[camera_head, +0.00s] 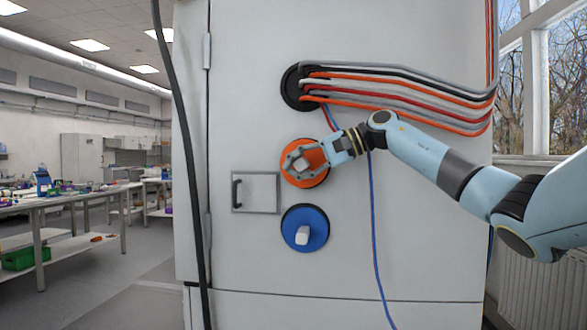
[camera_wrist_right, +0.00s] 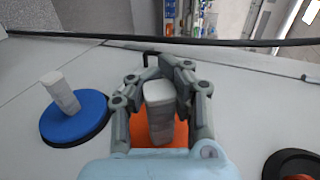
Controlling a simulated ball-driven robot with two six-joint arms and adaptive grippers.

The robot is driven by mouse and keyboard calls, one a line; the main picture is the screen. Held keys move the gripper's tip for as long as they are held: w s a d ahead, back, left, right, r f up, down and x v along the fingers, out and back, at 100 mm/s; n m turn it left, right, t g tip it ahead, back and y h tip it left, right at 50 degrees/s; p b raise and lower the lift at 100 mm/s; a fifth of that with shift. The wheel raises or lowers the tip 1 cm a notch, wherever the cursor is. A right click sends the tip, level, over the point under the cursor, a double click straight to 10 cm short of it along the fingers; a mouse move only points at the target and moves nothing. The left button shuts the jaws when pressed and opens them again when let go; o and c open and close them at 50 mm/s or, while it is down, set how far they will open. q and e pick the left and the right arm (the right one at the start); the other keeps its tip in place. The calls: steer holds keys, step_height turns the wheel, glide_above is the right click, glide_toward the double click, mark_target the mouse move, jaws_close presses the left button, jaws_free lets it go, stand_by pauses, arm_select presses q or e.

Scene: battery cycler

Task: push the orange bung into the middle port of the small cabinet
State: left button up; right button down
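The orange bung (camera_head: 312,181) is a round disc with a pale grip block, at the middle of the three round places on the white cabinet front (camera_head: 430,220). It covers the middle port, so the opening is hidden. I cannot tell how deep it sits. My right gripper (camera_head: 297,161) is at the bung's front. In the right wrist view its fingers (camera_wrist_right: 160,84) close on both sides of the pale block, with the orange disc (camera_wrist_right: 180,136) behind. My left gripper is not in view.
A blue bung (camera_head: 318,225) with a white block sits below, and it also shows in the right wrist view (camera_wrist_right: 72,128). Above is a black port (camera_head: 291,88) with several cables. A small handled door (camera_head: 262,192) is left. A thin blue cable (camera_head: 374,230) hangs right.

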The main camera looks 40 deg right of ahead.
mark_target(308, 162)
steer(key=shift+w+d+p, duration=0.45)
steer(key=shift+w+d, duration=0.4)
steer(key=shift+d, duration=0.2)
stand_by(0.8)
jaws_free()
stand_by(0.8)
steer(key=shift+d, duration=0.1)
steer(key=shift+b+v, duration=1.7)
steer(key=shift+v, duration=1.1)
steer(key=shift+b+v, duration=1.2)
steer(key=shift+v, duration=1.45)
steer(key=shift+r, duration=0.15)
steer(key=shift+s, duration=0.1)
